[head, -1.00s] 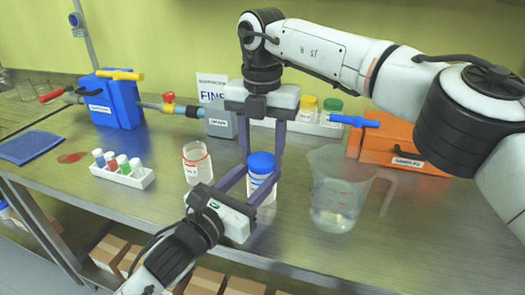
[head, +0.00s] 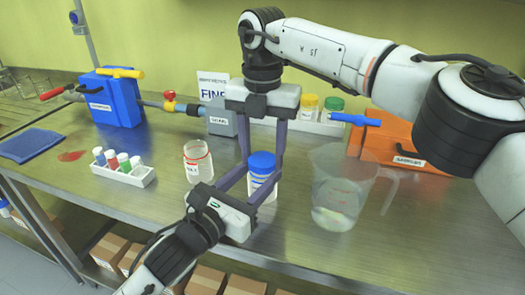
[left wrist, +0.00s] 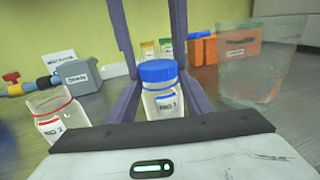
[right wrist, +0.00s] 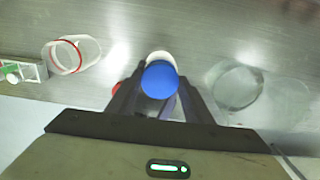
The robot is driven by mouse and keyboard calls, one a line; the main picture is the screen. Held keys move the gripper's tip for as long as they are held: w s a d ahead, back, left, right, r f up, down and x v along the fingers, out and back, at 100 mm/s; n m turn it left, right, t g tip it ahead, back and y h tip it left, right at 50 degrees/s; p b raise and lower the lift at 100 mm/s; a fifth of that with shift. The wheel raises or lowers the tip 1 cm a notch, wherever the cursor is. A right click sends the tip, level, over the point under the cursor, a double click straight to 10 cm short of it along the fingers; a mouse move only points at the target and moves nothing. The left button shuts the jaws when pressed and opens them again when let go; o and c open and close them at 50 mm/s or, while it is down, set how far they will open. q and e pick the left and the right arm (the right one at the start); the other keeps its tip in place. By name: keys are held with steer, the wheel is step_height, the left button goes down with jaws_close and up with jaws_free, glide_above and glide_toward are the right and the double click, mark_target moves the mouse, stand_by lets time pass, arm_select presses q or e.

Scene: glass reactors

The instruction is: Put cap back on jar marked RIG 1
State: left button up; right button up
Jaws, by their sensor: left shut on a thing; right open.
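The jar marked RIG 1 (left wrist: 166,106) stands upright on the steel bench with the blue cap (head: 262,162) on its top. My left gripper (head: 262,190) comes from the front and is shut on the jar's body. My right gripper (head: 262,150) points down from above, its open fingers on either side of the blue cap. The cap also shows between the right fingers in the right wrist view (right wrist: 160,80). I cannot tell whether the cap is fully seated.
An open jar with a red ring (head: 197,162) stands just left. A clear jug (head: 338,205) stands close on the right. A white rack of small vials (head: 124,174), a blue box (head: 112,100), a grey box (head: 222,122) and an orange box (head: 395,150) stand farther off.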

arm_select(q)
steer(key=shift+w+d+r+h, duration=0.2)
steer(key=shift+w+r+h, duration=0.05)
steer(key=shift+r+h, duration=0.1)
arm_select(e)
steer(key=shift+r, duration=0.4)
arm_select(q)
steer(key=shift+s, duration=0.1)
arm_select(e)
steer(key=shift+s+r, duration=0.1)
steer(key=shift+r, duration=0.2)
arm_select(q)
steer(key=shift+f, duration=0.15)
arm_select(e)
steer(key=shift+d, duration=0.1)
steer(key=c, duration=0.5)
steer(key=shift+f, duration=0.2)
steer(key=shift+f, duration=0.15)
steer(key=shift+w, duration=0.2)
steer(key=shift+f, duration=0.1)
